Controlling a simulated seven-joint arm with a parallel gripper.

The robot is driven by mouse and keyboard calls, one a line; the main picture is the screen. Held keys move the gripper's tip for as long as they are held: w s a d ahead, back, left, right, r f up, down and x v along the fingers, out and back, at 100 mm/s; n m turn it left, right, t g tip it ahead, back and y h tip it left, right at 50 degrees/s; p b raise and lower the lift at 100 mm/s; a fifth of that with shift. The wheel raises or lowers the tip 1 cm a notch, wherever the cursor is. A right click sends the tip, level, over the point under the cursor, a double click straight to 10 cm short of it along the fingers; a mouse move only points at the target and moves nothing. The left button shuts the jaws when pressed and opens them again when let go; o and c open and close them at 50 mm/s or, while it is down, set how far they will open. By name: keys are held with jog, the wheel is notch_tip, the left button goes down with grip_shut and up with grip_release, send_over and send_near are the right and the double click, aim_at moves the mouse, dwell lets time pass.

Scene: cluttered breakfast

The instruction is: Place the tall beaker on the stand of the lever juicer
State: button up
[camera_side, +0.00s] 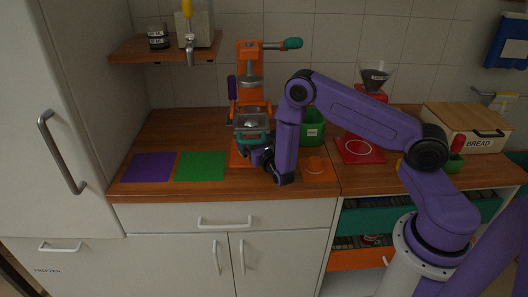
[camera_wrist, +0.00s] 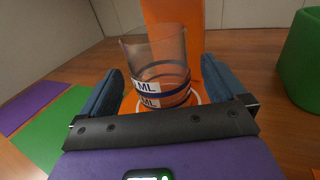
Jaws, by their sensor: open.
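The tall beaker (camera_wrist: 158,62) is clear, with a white "ML" label and dark blue bands. In the wrist view it stands between the fingers of my open gripper (camera_wrist: 162,82), which sit one on each side of it. Its lower end is over the orange stand, where part of a white ring shows; its bottom edge is partly hidden by my gripper. The orange lever juicer (camera_side: 250,70), with a teal-tipped lever, stands at the back of the counter. In the side view my gripper (camera_side: 256,157) is low at the juicer's front, and I cannot make out the beaker there.
A purple mat (camera_side: 148,167) and a green mat (camera_side: 201,167) lie left of the juicer. A green container (camera_side: 314,128) stands close on its right. A shelf (camera_side: 140,48) hangs at upper left.

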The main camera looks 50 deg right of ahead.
jog(key=v, duration=0.9)
jog(key=shift+s+a, duration=0.15)
jog(key=shift+s, duration=0.25)
jog(key=shift+d+r+m+h, duration=0.25)
jog(key=shift+r+m+h, duration=0.05)
jog(key=shift+r, duration=0.05)
jog(key=s+d+r+m+g+h, duration=0.7)
jog(key=s+r+m+g, duration=0.35)
jog(key=m, duration=0.25)
jog(key=s+a+r+m+g+y, duration=0.1)
jog(key=s+a+m+g+y, duration=0.1)
jog(key=s+a+y, duration=0.5)
jog(key=s+a+r+m+g+y, duration=0.2)
jog(key=s+a+y, duration=0.5)
jog(key=s, duration=0.7)
jog(key=a+m+g, duration=0.1)
jog(key=a+g, duration=0.1)
jog(key=shift+s+a+y, duration=0.3)
jog(key=shift+s+y, duration=0.05)
jog(key=shift+y, duration=0.05)
